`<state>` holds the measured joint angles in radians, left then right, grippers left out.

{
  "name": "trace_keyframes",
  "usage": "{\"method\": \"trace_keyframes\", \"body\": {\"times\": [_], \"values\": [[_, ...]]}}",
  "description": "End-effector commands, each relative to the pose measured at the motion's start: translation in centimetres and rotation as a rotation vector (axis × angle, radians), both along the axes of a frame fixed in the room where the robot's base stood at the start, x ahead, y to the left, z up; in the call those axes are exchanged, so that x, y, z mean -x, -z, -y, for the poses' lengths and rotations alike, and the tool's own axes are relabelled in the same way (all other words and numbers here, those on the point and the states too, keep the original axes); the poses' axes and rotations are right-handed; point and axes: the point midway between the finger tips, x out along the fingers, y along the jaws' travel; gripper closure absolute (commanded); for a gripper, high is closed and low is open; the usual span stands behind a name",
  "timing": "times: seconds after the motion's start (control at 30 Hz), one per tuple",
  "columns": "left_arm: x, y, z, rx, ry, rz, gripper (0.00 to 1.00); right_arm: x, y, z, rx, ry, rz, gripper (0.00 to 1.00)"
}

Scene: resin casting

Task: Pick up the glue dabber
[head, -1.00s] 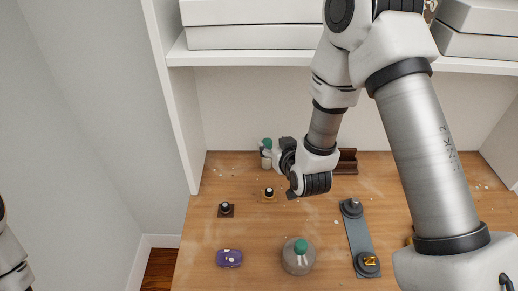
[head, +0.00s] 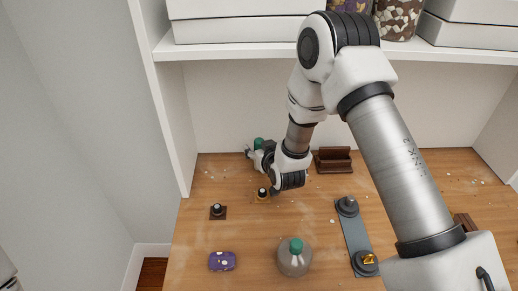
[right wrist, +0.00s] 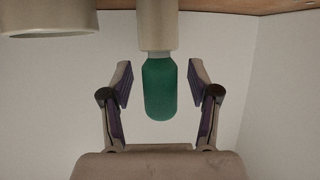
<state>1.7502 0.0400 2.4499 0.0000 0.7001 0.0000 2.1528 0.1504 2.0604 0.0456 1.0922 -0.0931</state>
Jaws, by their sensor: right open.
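What looks like the glue dabber, a rounded green handle (head: 258,142), stands at the back left of the table. In the right wrist view the green handle (right wrist: 161,88) sits between the fingers, with a pale cream piece beyond it. My right gripper (head: 250,153) is at it, open, with a finger on either side. In the right wrist view gaps show between the handle and both fingers of the right gripper (right wrist: 161,76). The cream piece is mostly hidden by the gripper in the head view. My left gripper is out of view.
A green-capped round bottle (head: 294,260), a purple item (head: 222,261), a grey strip (head: 355,233) and a brown rack (head: 333,161) are around. A shelf (head: 220,52) overhangs the back.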

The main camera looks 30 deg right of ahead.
Motion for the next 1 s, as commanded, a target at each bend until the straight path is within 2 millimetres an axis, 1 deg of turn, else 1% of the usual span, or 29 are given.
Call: {"method": "trace_keyframes", "body": {"times": [0.03, 0.07, 0.1, 0.17, 0.2, 0.23, 0.57, 0.67, 0.77, 0.87, 1.0], "values": [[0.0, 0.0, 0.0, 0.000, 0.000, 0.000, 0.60, 0.0, 0.0, 0.0, 0.000, 0.000, 0.000, 0.39], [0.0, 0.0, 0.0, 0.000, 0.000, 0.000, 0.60, 0.0, 0.0, 0.0, 0.000, 0.000, 0.000, 0.43], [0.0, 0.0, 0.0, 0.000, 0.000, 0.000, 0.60, 0.0, 0.0, 0.0, 0.000, 0.000, 0.000, 0.57], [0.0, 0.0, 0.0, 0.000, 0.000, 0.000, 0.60, 0.0, 0.0, 0.0, 0.000, 0.000, 0.001, 0.78], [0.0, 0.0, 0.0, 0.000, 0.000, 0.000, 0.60, 0.0, 0.0, 0.0, 0.000, 0.000, 0.001, 0.92], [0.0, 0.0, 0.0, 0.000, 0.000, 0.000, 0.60, 0.0, 0.0, 0.0, 0.000, 0.000, 0.001, 0.94], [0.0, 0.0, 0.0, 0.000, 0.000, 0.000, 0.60, 0.0, 0.0, 0.0, 0.001, 0.000, 0.000, 0.94], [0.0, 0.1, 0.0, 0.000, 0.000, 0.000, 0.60, 0.0, -0.5, 0.0, 0.000, 0.000, 0.001, 0.94], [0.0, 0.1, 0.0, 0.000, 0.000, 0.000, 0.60, 0.0, -1.6, 0.0, 0.001, 0.000, 0.004, 0.94], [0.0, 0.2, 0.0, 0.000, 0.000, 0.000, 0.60, 0.0, -3.2, 0.0, 0.000, -0.001, 0.005, 0.94], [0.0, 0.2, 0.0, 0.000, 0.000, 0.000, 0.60, 0.0, -5.9, 0.0, 0.000, -0.001, 0.006, 0.94]]}}
